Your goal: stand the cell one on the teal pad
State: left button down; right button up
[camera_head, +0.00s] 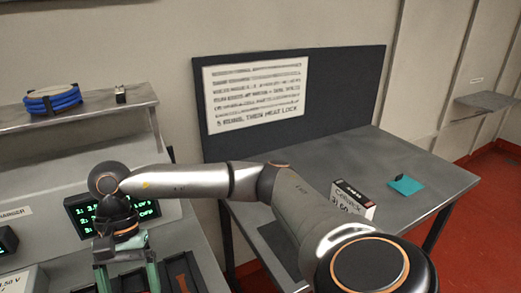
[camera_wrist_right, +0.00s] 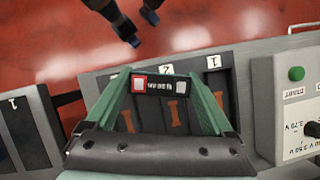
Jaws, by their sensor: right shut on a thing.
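My right gripper (camera_wrist_right: 160,82) is shut on a dark cell (camera_wrist_right: 160,85) with a red end and a pale end; its label is too small to read. In the wrist view the cell is held over the slots marked 2 and 1; whether it still touches a slot is unclear. In the head view my right arm reaches left across the picture, and the gripper's green fingers (camera_head: 127,277) point down over the charger bench. The teal pad (camera_head: 406,186) lies on the grey table at the right, with a small dark upright thing (camera_head: 399,177) at its back edge. My left gripper is out of view.
A white and black box (camera_head: 353,200) stands on the table (camera_head: 440,178), left of the pad. A charger display (camera_head: 85,217) is beside my wrist. The wrist view shows a meter box (camera_wrist_right: 295,120) with a green button at right.

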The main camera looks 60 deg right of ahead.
aim_at(408, 187)
jog(key=z, duration=0.35)
jog(key=l+z, duration=0.85)
jog(key=l, duration=1.25)
jog(key=i+l, duration=0.15)
jog(key=l, duration=0.4)
jog(key=z, duration=0.05)
